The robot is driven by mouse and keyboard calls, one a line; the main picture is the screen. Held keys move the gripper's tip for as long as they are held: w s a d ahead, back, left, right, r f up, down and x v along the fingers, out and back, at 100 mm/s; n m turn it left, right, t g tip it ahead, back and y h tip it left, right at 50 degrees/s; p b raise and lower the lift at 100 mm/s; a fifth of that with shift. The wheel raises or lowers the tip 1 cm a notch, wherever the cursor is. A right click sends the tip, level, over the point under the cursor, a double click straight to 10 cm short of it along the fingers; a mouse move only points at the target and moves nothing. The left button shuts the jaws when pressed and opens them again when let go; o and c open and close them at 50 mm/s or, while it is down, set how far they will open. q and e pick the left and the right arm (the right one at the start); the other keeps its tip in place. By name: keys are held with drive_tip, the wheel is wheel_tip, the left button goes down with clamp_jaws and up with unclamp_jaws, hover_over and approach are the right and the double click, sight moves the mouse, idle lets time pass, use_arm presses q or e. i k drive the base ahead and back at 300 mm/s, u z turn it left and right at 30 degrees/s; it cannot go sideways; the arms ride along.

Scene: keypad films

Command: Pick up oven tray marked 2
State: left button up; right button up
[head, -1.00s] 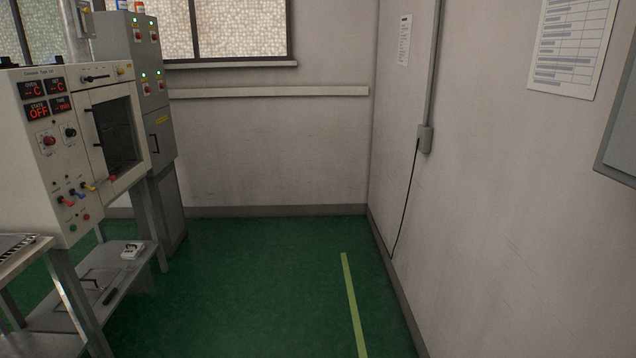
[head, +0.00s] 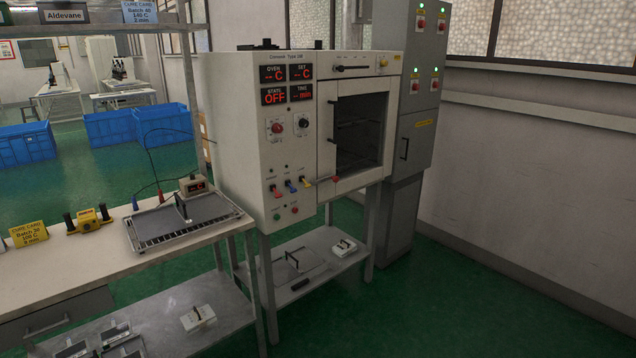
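A grey metal tray (head: 150,228) with a slotted edge and an upright dark handle lies on the white bench near its right end. A small beige box with an orange display (head: 193,185) is at its back edge. Another flat grey tray or plate (head: 277,272) with a dark handle lies on the low shelf under the oven. I cannot read a number 2 on either one. The oven (head: 262,140) is cream; its display reads OFF, and its dark chamber (head: 358,130) shows rack lines. Neither of my grippers is in view.
Small white blocks sit on the low shelves. Blue crates (head: 110,127) stand behind. A grey cabinet (head: 416,135) adjoins the oven. Green floor at right is clear.

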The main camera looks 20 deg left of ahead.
sight(162, 221)
drive_tip(key=u, duration=1.3)
drive_tip(key=i, duration=1.1)
drive_tip(key=u, duration=0.85)
